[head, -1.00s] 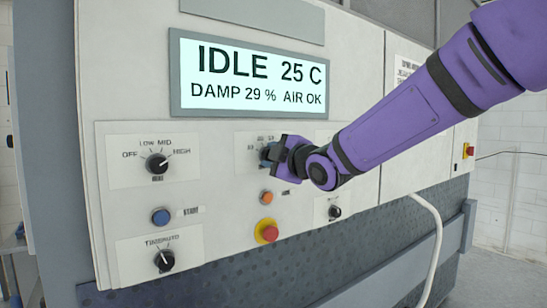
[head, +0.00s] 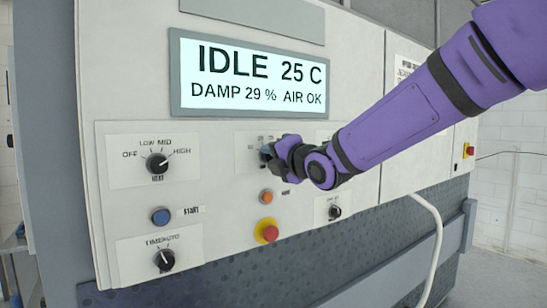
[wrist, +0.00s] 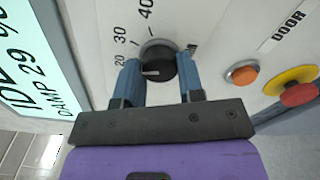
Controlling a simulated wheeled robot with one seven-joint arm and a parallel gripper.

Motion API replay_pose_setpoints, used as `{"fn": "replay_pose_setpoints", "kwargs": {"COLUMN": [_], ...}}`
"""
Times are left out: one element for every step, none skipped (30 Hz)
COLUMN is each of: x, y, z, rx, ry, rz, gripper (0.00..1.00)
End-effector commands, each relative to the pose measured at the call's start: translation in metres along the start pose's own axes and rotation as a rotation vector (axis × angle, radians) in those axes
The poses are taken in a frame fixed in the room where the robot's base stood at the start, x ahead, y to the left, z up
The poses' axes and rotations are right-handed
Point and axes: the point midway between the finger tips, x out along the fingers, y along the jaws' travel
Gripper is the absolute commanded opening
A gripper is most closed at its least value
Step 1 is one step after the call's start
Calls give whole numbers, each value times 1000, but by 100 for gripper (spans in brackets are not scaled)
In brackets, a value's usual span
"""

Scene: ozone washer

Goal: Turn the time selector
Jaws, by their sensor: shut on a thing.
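The time selector (wrist: 158,62) is a round black knob with a white pointer line on a pale panel, with the numbers 20, 30 and 40 beside it in the wrist view. The pointer line lies near the 20 side. My gripper (wrist: 160,82) is shut on the knob, with one blue finger on each side of it. In the head view my gripper (head: 271,156) is at the panel below the display and covers most of the knob. The display (head: 248,76) reads IDLE 25 C, DAMP 29 %, AIR OK.
A heat knob (head: 157,163) marked OFF, LOW, MID, HIGH is at the left. Below are a blue start button (head: 161,216), an orange button (head: 267,196), a red stop button on yellow (head: 267,231) and two more black knobs. A white hose (head: 436,240) hangs at the right.

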Motion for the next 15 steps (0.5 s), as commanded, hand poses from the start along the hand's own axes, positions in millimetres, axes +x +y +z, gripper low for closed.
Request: {"fn": "replay_pose_setpoints", "kwargs": {"x": [0,0,0,0,0,0,0,0,0,0,0,0,0,0,0], "y": [-1,-2,-2,-2,-2,-2,-2,-2,-2,-2,-2,-2,-2,-2,-2], "z": [0,0,0,0,0,0,0,0,0,0,0,0,-1,-1,-1], "rx": [-16,-27,-39,-46,-54,-62,-66,-70,-74,-77,-79,-81,-81,-82,-82], "ry": [0,0,0,0,0,0,0,0,0,0,0,0,0,0,0], "rz": [-3,-4,-4,-4,-4,-4,-4,-4,-4,-4,-5,-4,-5,-5,-5], "gripper": [12,12,12,12,12,12,12,12,12,12,12,12,12,12,12]}}
